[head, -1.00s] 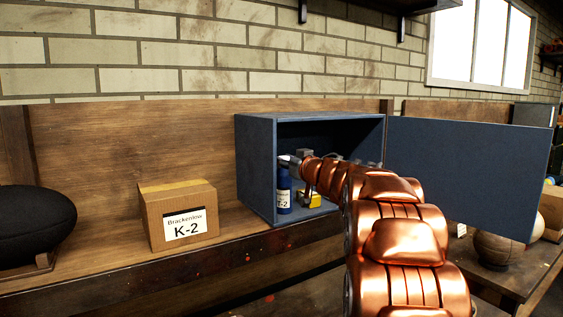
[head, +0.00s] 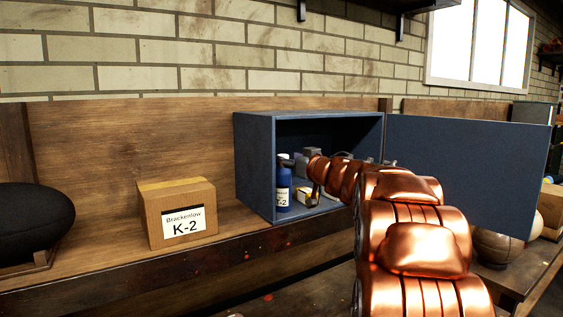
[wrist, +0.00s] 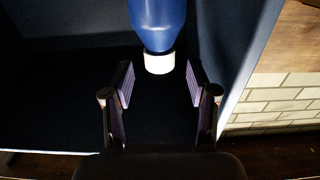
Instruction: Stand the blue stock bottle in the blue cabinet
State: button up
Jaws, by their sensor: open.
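The blue stock bottle (head: 283,186) stands upright inside the open blue cabinet (head: 257,165), close to its left wall. My gripper is open, one finger to each side of the space just short of the cap, with nothing held. In the head view my gripper (head: 302,163) is just right of the bottle's top, partly hidden by my arm.
The cabinet door (head: 465,175) stands wide open to the right. A small yellow and white item (head: 308,196) sits in the cabinet, partly hidden. A cardboard box (head: 178,213) labelled K-2 stands left on the shelf. A dark ball (head: 30,215) is farther left.

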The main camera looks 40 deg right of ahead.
jog(key=s+b, duration=0.1)
jog(key=s, duration=0.7)
jog(key=shift+s+a, duration=0.25)
jog(key=s+a+f+m+g+h, duration=0.1)
jog(key=s+a+f+g+h, duration=0.15)
jog(key=f, duration=0.45)
jog(key=s+a+f+m+g+h, duration=0.15)
jog(key=s+a+f+g, duration=0.25)
jog(key=f, duration=0.4)
jog(key=s+a+f+m+g+h, duration=0.1)
jog(key=s+a+f+m+g, duration=0.1)
jog(key=s+a+f+g, duration=0.35)
jog(key=s+a+f+n+g+y, duration=0.2)
jog(key=s+a+f+g+y, duration=0.1)
jog(key=s+a+f, duration=0.4)
jog(key=s+a+f+n+g+y, duration=0.3)
jog(key=s+a+f, duration=0.5)
jog(key=s+a, duration=0.5)
jog(key=s+g, duration=0.1)
jog(key=s, duration=0.2)
jog(key=shift+s+g, duration=0.35)
jog(key=shift+g, duration=0.05)
jog(key=shift+f, duration=0.1)
